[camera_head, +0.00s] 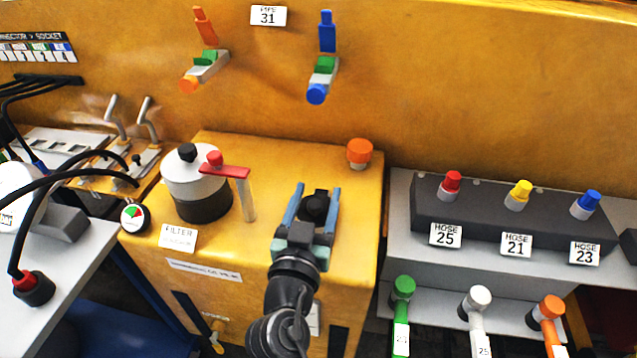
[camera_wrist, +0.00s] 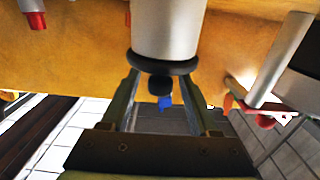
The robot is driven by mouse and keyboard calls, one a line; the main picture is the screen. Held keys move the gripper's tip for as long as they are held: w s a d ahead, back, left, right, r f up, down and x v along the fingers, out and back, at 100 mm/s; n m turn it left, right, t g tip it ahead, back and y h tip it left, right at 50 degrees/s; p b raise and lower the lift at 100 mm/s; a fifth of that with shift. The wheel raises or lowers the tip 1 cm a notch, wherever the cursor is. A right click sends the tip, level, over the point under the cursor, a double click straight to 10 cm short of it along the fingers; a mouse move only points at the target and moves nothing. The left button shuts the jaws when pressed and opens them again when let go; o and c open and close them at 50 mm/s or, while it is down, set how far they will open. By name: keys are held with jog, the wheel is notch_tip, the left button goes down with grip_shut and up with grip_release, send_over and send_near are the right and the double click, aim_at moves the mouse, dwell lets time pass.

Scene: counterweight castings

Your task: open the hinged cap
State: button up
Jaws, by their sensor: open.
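A black round cap (camera_head: 315,207) sits between the fingers of my gripper (camera_head: 318,192), above the yellow housing. In the wrist view the black cap (camera_wrist: 163,64) lies flat across the end of a silver neck (camera_wrist: 168,28), and a small black knob (camera_wrist: 159,85) sticks out from it. The cap looks closed. My gripper also shows in the wrist view (camera_wrist: 161,76), its fingers spread on both sides of the cap, holding nothing. Whether a finger touches the rim, I cannot tell. The hinge is not clearly visible.
A filter canister (camera_head: 195,185) and a red lever (camera_head: 225,171) on a post stand left of my gripper. An orange knob (camera_head: 359,152) is at the housing's back right. Hose connectors line a dark block (camera_head: 480,215) at right. The housing top (camera_head: 270,150) behind my gripper is clear.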

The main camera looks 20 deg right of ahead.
jog(key=shift+x, duration=1.05)
grip_shut()
dwell(0.7)
